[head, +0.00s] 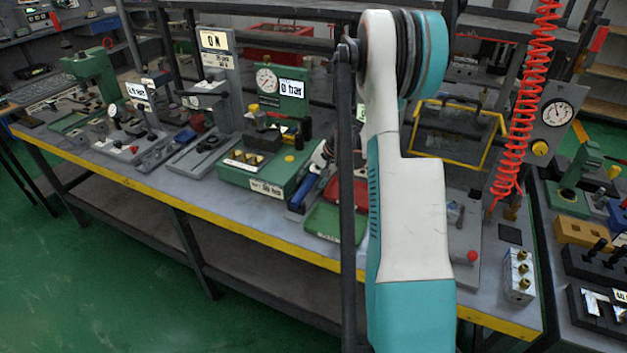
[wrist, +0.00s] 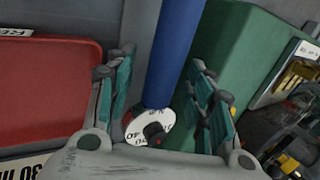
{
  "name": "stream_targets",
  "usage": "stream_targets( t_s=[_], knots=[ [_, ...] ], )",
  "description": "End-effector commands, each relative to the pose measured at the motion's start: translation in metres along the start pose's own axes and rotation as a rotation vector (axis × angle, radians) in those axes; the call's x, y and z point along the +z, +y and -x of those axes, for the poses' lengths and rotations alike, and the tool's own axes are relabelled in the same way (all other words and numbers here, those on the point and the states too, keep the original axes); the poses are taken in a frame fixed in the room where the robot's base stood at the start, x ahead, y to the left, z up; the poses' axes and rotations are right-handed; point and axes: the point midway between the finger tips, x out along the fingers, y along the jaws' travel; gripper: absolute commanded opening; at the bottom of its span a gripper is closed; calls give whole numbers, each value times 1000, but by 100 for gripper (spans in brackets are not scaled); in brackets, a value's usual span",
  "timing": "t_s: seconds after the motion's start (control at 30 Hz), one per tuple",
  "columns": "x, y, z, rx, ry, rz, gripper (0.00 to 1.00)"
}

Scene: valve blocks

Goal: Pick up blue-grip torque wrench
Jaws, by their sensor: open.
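The blue-grip torque wrench shows in the wrist view as a blue cylindrical grip (wrist: 174,52). It runs from the top edge down to a white round part with dark and red details (wrist: 150,127). My gripper (wrist: 163,62) is open, with one teal-padded finger on each side of the blue grip. Gaps show between the grip and both fingers. In the head view the blue grip (head: 301,193) is a small slanted piece beside the green block. My arm hides the area to its right, and the gripper is hard to make out there.
A green test block (head: 262,178) stands close on the wrench's left in the head view. A red tray (wrist: 45,95) lies on its other side, with a green tray (head: 334,223) in front. A yellow-edged bench (head: 240,228) carries several other fixtures.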

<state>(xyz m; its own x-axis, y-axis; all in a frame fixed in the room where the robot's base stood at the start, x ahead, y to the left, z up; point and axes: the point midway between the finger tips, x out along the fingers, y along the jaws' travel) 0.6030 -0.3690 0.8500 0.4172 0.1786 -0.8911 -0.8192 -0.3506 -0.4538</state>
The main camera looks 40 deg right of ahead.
Motion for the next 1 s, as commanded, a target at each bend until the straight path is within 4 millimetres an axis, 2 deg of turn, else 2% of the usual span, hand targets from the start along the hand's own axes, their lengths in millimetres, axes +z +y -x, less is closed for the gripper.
stream_targets(
  t_s=[0.07,0.1,0.3,0.77,1.0],
  knots=[
    [0,0,1,0,0,0,49],
    [0,0,1,0,0,0,44],
    [0,0,1,0,0,0,0],
    [0,-3,6,0,0,0,0],
    [0,-16,31,0,0,0,0]
  ],
)
